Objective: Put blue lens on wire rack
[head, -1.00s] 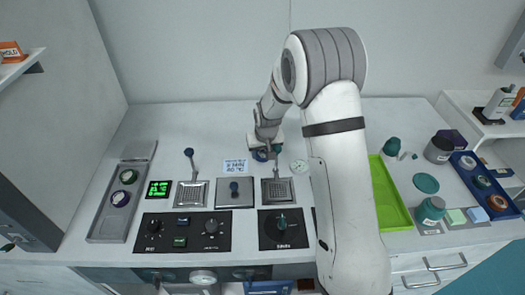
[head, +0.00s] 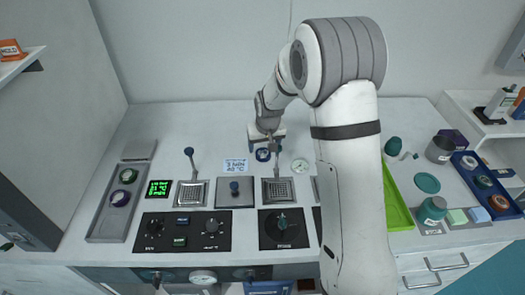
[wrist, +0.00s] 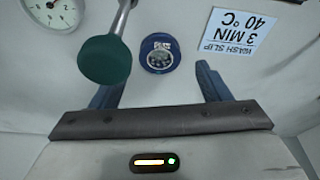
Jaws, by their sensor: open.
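A blue round-rimmed piece, seemingly the blue lens (head: 263,155), lies on the bench top behind the controls. In the wrist view the blue lens (wrist: 160,53) shows a dark centre with pale marks. It lies between and beyond my open fingers, not visibly held. My gripper (wrist: 160,78) is open and empty; in the head view my gripper (head: 267,136) is just behind and above the lens. No wire rack is clearly identifiable.
A green-knobbed rod (wrist: 104,60) stands close to my left finger in the wrist view. A round dial (head: 300,166) and a printed card (head: 235,168) flank the lens. A grey tray (head: 103,224) is left; a green tray (head: 396,207) and blue tray (head: 463,162) are right.

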